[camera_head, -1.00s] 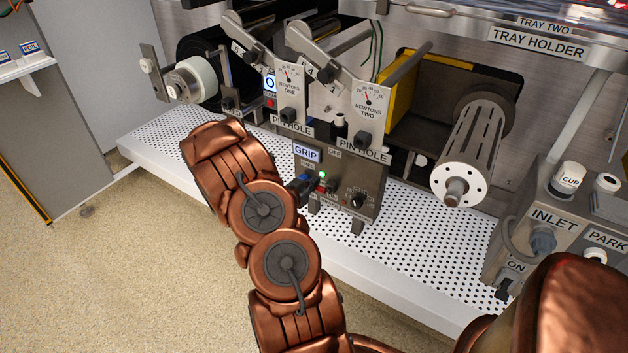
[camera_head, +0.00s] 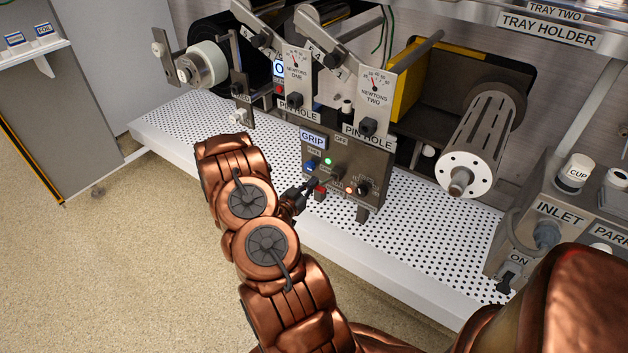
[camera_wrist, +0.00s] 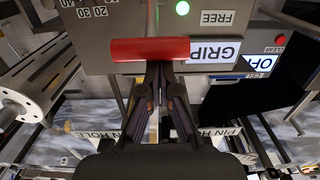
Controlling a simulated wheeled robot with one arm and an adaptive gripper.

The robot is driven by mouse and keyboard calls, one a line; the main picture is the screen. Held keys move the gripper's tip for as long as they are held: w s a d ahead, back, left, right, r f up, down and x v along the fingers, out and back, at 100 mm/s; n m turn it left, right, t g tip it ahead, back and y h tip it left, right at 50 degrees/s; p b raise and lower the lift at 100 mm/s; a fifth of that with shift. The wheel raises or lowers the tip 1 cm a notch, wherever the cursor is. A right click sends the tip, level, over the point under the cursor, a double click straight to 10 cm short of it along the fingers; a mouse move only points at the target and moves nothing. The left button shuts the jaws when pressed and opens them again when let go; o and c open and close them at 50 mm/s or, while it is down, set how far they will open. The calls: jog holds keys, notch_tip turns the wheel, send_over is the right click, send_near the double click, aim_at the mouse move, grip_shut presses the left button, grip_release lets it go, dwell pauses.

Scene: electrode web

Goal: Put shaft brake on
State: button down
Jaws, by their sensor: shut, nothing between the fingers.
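The dark control panel (camera_head: 345,172) carries a GRIP label (camera_head: 313,139), a lit green lamp (camera_head: 328,161) and a small red piece (camera_head: 319,194) low on its left. In the wrist view a red bar-shaped handle (camera_wrist: 150,49) lies across the panel, its end at the GRIP label (camera_wrist: 215,50); a FREE label (camera_wrist: 217,18) and the green lamp (camera_wrist: 182,8) are close by. My gripper (camera_head: 311,184) is at the panel's lower left. In the wrist view its fingers (camera_wrist: 158,70) are shut and empty, with the tips right at the red handle; I cannot tell whether they touch it.
A slotted shaft (camera_head: 478,145) sticks out right of the panel. Two gauge plates with levers stand above it, Newtons One (camera_head: 297,80) and Newtons Two (camera_head: 375,95). A perforated white shelf (camera_head: 420,225) runs below. An inlet box (camera_head: 555,225) stands at the right.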

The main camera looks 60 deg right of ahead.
jog(key=shift+a+f, duration=0.2)
jog(key=shift+f, duration=0.25)
jog(key=shift+a+f, duration=0.2)
jog(key=shift+f, duration=0.2)
jog(key=w+a+b, duration=0.1)
jog(key=a+b, duration=0.1)
jog(key=a, duration=0.7)
jog(key=shift+a+f+b, duration=0.15)
jog(key=shift+f+b, duration=0.2)
jog(key=shift+f, duration=0.1)
jog(key=shift+w, duration=0.1)
